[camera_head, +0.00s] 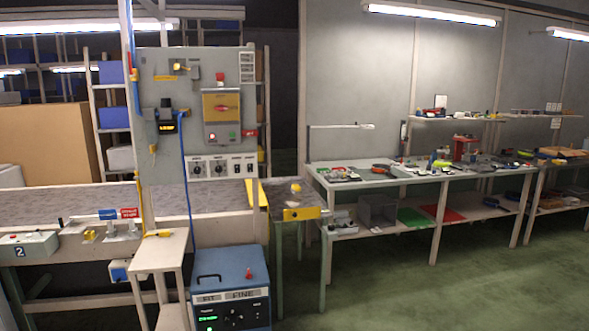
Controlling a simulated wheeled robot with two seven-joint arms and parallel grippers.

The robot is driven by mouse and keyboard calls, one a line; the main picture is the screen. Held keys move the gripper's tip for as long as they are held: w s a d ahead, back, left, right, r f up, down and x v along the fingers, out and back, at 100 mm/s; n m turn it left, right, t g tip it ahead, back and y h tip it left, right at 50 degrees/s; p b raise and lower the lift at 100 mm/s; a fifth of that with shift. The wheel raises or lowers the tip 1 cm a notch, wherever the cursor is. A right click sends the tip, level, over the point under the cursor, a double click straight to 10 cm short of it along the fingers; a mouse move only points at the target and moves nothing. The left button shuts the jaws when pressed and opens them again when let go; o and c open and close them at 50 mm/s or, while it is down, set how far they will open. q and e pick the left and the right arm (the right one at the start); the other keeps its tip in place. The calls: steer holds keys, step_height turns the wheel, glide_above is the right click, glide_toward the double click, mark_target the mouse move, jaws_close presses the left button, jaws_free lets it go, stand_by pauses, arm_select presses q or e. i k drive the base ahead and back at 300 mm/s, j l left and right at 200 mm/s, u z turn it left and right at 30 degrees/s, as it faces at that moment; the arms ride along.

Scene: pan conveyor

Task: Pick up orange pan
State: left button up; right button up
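No pan shows clearly in the head view. A small orange-red item (384,168) lies on the long workbench (436,180) right of centre; it is too small to tell whether it is a pan. A small yellow-orange round item (295,188) is on the metal end of the conveyor near the middle. Neither of my grippers is in view.
A conveyor (60,207) runs along the left behind a grey control panel (180,90). A small stand (160,250) and a blue machine box (230,280) stand in front of it. Green floor (440,290) is open in front of the workbench.

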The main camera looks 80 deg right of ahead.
mark_target(386, 171)
steer(key=z, duration=3.35)
